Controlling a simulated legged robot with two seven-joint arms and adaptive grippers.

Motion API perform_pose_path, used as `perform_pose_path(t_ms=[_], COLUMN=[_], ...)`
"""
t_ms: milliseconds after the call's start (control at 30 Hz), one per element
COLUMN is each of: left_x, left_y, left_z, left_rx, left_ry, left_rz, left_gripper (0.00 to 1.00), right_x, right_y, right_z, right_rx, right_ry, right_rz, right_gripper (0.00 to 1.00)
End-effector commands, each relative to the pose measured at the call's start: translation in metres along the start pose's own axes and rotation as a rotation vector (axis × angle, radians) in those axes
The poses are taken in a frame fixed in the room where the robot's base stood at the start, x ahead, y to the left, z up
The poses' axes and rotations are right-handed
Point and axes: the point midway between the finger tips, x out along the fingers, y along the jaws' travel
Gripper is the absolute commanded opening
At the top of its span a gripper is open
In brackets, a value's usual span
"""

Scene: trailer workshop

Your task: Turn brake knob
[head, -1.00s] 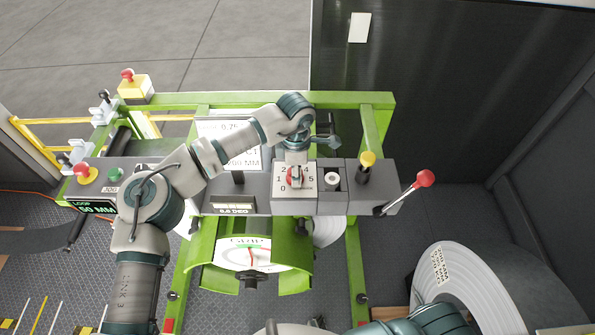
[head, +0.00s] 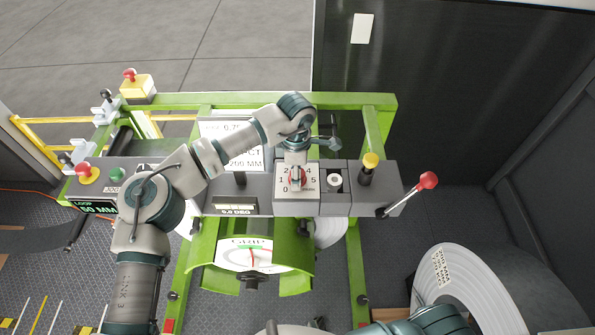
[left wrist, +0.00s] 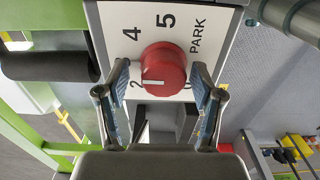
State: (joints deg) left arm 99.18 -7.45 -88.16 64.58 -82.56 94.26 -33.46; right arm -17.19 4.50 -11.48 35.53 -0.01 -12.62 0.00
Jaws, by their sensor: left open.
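The red round brake knob (head: 297,178) sits on a white dial plate (head: 309,188) with black numerals, on the grey console. In the left wrist view the knob (left wrist: 164,67) shows a white mark on its near side. The plate there reads 4, 5 and PARK; other numerals are partly hidden. My left gripper (head: 297,160) is over the dial from behind. In the left wrist view my left gripper (left wrist: 162,72) is open, one finger on each side of the knob. Contact cannot be told. My right gripper is out of view.
Right of the dial are a white round button (head: 335,180), a yellow-topped knob (head: 370,161) and a red-balled lever (head: 427,181). A gauge (head: 246,254) hangs below the console (head: 262,192). A large grey coil (head: 460,280) stands at lower right.

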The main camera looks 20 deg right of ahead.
Motion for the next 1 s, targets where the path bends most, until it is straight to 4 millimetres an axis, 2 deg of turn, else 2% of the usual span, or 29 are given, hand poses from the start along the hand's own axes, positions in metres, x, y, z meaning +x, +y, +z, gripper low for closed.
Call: perform_pose_path(t_ms=[167,267,500,700,833,1000], left_x=[-0.004,-0.016,-0.070,-0.105,-0.115,-0.118], left_y=[0.000,0.001,0.002,0.003,0.003,0.003], left_z=[0.003,0.003,0.002,-0.001,-0.001,-0.001], left_rx=[0.001,0.000,0.000,-0.001,-0.001,0.001], left_ry=[0.001,0.000,0.000,-0.001,-0.001,-0.001], left_rz=[0.000,0.001,0.002,0.000,-0.001,-0.002], left_gripper=[0.67,0.67,0.67,0.67,0.67,0.67], right_x=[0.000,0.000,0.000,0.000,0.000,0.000], right_y=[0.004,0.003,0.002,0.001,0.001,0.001], right_z=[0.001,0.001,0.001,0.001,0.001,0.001], right_rx=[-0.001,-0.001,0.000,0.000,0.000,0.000], right_ry=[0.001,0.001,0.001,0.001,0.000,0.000], right_rz=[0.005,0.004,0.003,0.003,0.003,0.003], right_gripper=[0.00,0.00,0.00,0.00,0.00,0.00])
